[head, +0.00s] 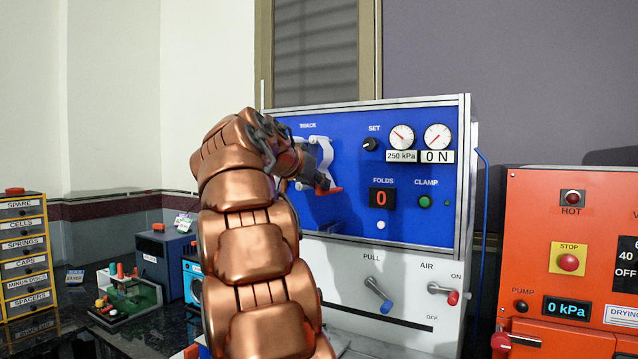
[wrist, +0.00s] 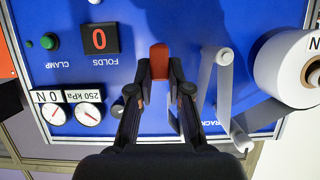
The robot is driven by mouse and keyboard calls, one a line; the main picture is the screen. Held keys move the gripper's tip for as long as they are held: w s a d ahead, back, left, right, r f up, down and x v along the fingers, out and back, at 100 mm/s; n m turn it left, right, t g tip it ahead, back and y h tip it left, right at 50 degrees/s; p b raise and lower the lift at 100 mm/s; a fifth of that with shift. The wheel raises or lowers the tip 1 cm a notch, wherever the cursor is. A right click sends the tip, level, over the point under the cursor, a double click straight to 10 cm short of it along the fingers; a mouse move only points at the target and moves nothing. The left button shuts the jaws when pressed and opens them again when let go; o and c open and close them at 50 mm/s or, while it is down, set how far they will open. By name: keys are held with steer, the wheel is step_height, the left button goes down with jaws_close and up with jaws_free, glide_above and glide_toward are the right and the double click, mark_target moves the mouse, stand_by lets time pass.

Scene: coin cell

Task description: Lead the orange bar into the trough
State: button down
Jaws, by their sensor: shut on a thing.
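The orange bar (wrist: 159,62) is between the fingertips of my gripper (wrist: 160,74) in the wrist view, in front of the blue panel. In the head view the bar (head: 329,190) shows at the end of my gripper (head: 322,180), left of the FOLDS display. My gripper is shut on the bar. A pale strip (wrist: 208,85) runs over white rollers (wrist: 225,56) beside the gripper; whether it joins the bar is unclear. The TRACK label (head: 308,126) is above the gripper.
A large white roll (wrist: 285,70) is close to the gripper in the wrist view. The FOLDS display (head: 381,198), SET knob (head: 370,145) and green CLAMP button (head: 424,201) are on the panel. PULL (head: 379,296) and AIR (head: 443,292) levers are below. An orange machine (head: 540,230) stands right.

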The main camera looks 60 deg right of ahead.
step_height(320, 180, down, 9)
steer(key=w+d+b, duration=0.1)
steer(key=b, duration=0.6)
steer(key=shift+w+d+b, duration=0.15)
steer(key=shift+d+b, duration=0.15)
steer(key=shift+d, duration=0.1)
steer(key=c, duration=1)
jaws_free()
steer(key=shift+a, duration=0.1)
steer(key=v, duration=1.1)
steer(key=shift+a+r, duration=0.2)
steer(key=shift+a, duration=0.15)
